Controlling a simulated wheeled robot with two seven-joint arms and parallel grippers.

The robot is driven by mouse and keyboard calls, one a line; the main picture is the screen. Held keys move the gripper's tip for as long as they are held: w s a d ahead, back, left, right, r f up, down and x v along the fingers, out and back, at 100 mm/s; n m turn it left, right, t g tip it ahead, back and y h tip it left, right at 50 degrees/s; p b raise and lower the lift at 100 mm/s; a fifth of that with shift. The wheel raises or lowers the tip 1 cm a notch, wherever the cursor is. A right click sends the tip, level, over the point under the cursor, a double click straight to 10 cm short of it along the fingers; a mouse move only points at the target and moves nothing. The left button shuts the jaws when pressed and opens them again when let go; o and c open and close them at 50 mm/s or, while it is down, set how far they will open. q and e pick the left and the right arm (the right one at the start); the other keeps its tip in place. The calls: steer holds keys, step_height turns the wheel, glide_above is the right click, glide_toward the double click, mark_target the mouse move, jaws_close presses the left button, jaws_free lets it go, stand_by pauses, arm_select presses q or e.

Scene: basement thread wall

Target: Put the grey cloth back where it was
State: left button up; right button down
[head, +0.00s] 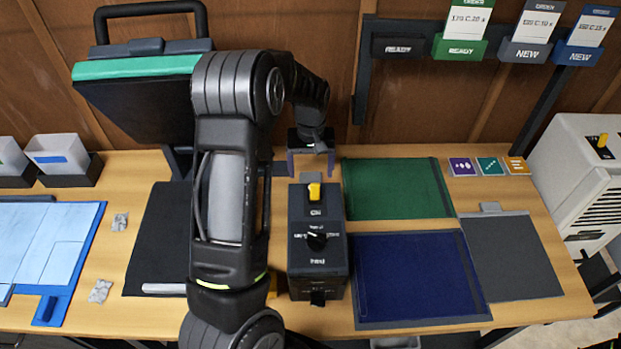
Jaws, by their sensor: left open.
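A flat dark grey sheet (512,258), which looks like the grey cloth, lies at the right of the table, with a small grey tab (490,207) at its back edge. A green cloth (392,188) and a dark blue cloth (420,277) lie flat to its left. My left gripper (311,165) is open, with nothing seen between its fingers. It points down at the back end of a black box and is well to the left of the grey sheet. I cannot tell whether it touches the box. My right gripper is out of view.
The black box (318,262) with a yellow switch stands mid-table. Two crumpled grey pieces (120,222) lie left, beside a blue board (70,290). My left arm hides part of a black mat (150,245). Labelled holders (460,47) hang on the wall; a white machine (590,180) stands right.

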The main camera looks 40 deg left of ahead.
arm_select(q)
step_height(320, 180, up, 7)
steer(key=shift+b, duration=0.45)
